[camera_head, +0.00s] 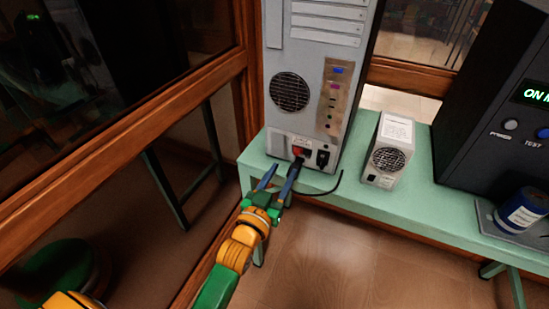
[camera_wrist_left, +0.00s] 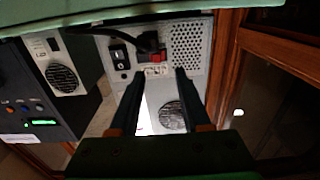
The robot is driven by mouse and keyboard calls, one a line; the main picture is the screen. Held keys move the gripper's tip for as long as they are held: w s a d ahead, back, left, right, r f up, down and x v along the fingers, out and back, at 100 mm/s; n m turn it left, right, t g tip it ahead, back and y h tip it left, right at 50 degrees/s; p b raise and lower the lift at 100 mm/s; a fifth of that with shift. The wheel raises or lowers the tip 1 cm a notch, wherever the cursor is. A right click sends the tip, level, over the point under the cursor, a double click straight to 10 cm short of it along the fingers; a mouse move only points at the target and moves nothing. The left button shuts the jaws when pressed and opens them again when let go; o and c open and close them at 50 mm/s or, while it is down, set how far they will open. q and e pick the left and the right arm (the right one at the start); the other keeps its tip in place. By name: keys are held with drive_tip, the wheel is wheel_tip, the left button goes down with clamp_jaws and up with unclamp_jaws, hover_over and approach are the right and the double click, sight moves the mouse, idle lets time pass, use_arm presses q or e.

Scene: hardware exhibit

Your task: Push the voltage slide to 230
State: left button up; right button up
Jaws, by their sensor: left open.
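A grey computer tower (camera_head: 309,75) stands on a green bench, its back facing me. Low on that back is a power supply panel with a red voltage slide (camera_head: 299,151); the slide also shows in the left wrist view (camera_wrist_left: 155,57), partly covered by a black cord. Its setting is too small to read. My left gripper (camera_head: 280,173) is open and empty, its dark fingers pointing at the panel from the front. In the left wrist view the fingertips (camera_wrist_left: 160,77) lie either side of the label near the slide; I cannot tell whether they touch the panel. My right gripper is not in view.
A black rocker switch (camera_head: 322,158) sits right of the slide. A black power cord (camera_head: 325,192) is plugged in below it and trails over the green bench (camera_head: 412,205). A small grey fan unit (camera_head: 390,150), dark test cabinet (camera_head: 500,110) and blue can (camera_head: 522,209) stand to the right.

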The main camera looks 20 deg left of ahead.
sight(295, 154)
use_arm(q)
drive_tip(key=w, duration=0.6)
drive_tip(key=shift+w+d, duration=0.2)
drive_tip(key=shift+d, duration=0.15)
drive_tip(key=shift+s, duration=0.1)
drive_tip(key=shift+c, duration=0.2)
clamp_jaws()
drive_tip(key=shift+f, duration=0.1)
idle(0.6)
